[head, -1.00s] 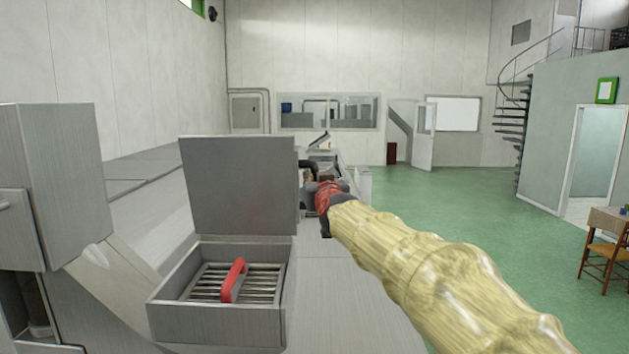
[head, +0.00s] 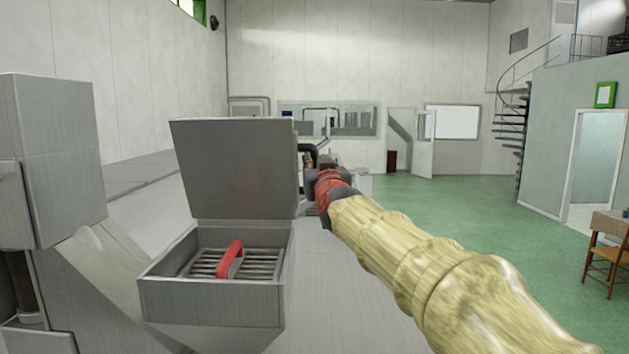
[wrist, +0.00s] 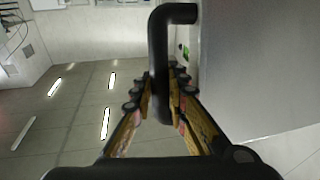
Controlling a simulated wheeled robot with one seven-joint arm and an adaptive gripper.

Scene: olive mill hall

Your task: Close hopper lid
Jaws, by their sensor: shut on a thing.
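The grey metal hopper lid (head: 237,168) stands raised at the back of the hopper (head: 210,301), leaning a little towards me. The hopper is open on top, with a metal grate (head: 207,262) and a red handle (head: 231,260) inside. In the wrist view, my gripper (wrist: 158,100) is shut on a black bent handle (wrist: 160,55) beside the grey lid panel (wrist: 255,65). In the head view, my gripper is at the lid's right edge, its fingers mostly hidden behind the lid.
A grey metal housing (head: 52,160) stands to the left of the hopper. A long metal machine surface runs behind it.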

